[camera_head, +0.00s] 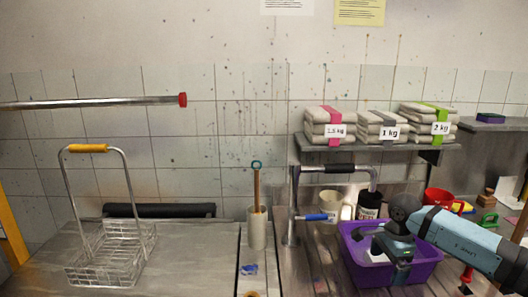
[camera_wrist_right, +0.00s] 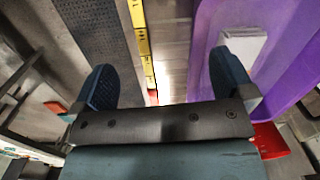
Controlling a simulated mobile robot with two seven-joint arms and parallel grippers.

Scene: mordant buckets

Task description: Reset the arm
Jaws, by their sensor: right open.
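My right arm comes in from the right in the head view. Its blue-grey gripper (camera_head: 390,262) points down over the purple tub (camera_head: 427,266). In the right wrist view the two dark fingers of the right gripper (camera_wrist_right: 162,84) stand wide apart with nothing between them. The purple tub (camera_wrist_right: 206,45) shows there on the right, beside and beyond one finger. The gripper hides part of the tub's inside in the head view. My left gripper is not in view.
A wire basket (camera_head: 110,252) with a yellow handle stands on the left counter. A metal tap (camera_head: 291,215), a beige mug (camera_head: 330,204) and a red mug (camera_head: 440,198) stand near the tub. Wrapped bundles (camera_head: 381,128) lie on the shelf (camera_head: 375,148) above.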

